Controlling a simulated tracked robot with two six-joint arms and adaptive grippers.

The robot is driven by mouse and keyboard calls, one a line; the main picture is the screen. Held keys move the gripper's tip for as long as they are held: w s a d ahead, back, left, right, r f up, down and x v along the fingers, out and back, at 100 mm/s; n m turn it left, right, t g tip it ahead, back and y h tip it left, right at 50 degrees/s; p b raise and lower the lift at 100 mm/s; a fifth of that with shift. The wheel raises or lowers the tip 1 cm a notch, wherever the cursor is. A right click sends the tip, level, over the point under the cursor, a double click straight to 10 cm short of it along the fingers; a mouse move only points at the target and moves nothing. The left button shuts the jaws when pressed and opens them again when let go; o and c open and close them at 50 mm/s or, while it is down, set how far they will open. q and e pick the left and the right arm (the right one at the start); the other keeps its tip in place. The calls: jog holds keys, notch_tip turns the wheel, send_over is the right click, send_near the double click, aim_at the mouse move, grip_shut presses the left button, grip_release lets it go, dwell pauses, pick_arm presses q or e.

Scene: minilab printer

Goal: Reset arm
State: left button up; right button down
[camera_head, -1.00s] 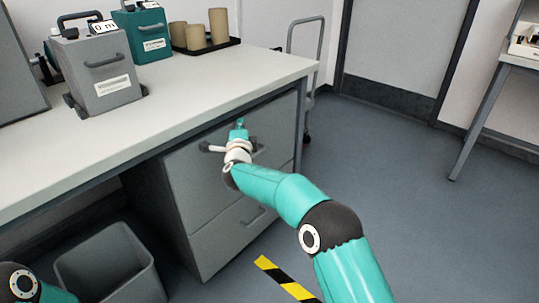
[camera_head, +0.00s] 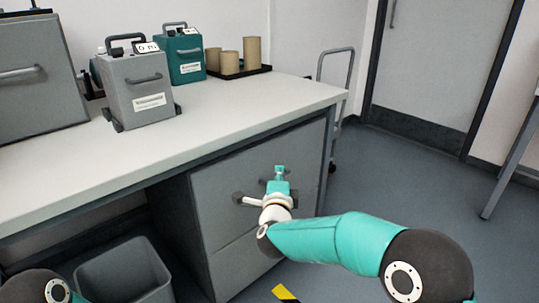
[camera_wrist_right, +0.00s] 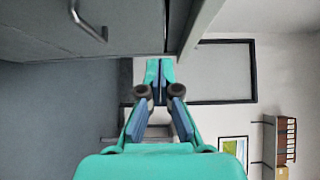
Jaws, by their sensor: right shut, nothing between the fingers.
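My right arm (camera_head: 340,238) reaches in from the lower right of the head view. Its gripper (camera_head: 279,172) is in front of the grey drawer cabinet (camera_head: 222,180), below the worktop edge. In the right wrist view, the gripper's fingertips (camera_wrist_right: 158,68) are together with nothing between them. A drawer handle (camera_wrist_right: 90,25) shows at the upper left of that view, apart from the fingers. Part of my left arm (camera_head: 40,287) shows at the lower left of the head view; its gripper is outside the frame.
The worktop (camera_head: 225,115) carries a grey case (camera_head: 135,88), a teal case (camera_head: 186,60) and brown cylinders on a black tray (camera_head: 245,73). A grey bin (camera_head: 125,270) stands below at the left. A trolley (camera_head: 342,80) is beyond the worktop; open floor lies at the right.

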jog(key=s+d+f+g+h, duration=0.1)
jog(key=d+f+g, duration=0.2)
jog(key=d+f, duration=0.95)
jog(key=s+f+n+g+y, duration=0.1)
jog(key=s+f+n+g, duration=0.1)
jog(key=s+f, duration=0.5)
jog(key=s+f+n+g+y, duration=0.1)
jog(key=s+f+n+g, duration=0.15)
jog(key=f, duration=0.85)
jog(key=s+a+f+n+g+y, duration=0.1)
jog(key=s+f+n+g+y, duration=0.15)
jog(key=s+f, duration=0.4)
jog(key=s+a+f+n+g+y, duration=0.1)
jog(key=s+a+f+n+g, duration=0.15)
jog(key=s, duration=0.65)
jog(key=s+a+f+n+g+y, duration=0.1)
jog(key=s+a+n+g, duration=0.2)
jog(key=s, duration=0.4)
jog(key=s+a+n+g+y, duration=0.1)
jog(key=s+a+n+g, duration=0.1)
jog(key=s+n, duration=0.5)
notch_tip(320, 180, up, 37)
jog(key=m+p, duration=0.1)
jog(key=p, duration=3.6)
jog(key=shift+s+m, duration=0.35)
jog(key=shift+f, duration=0.2)
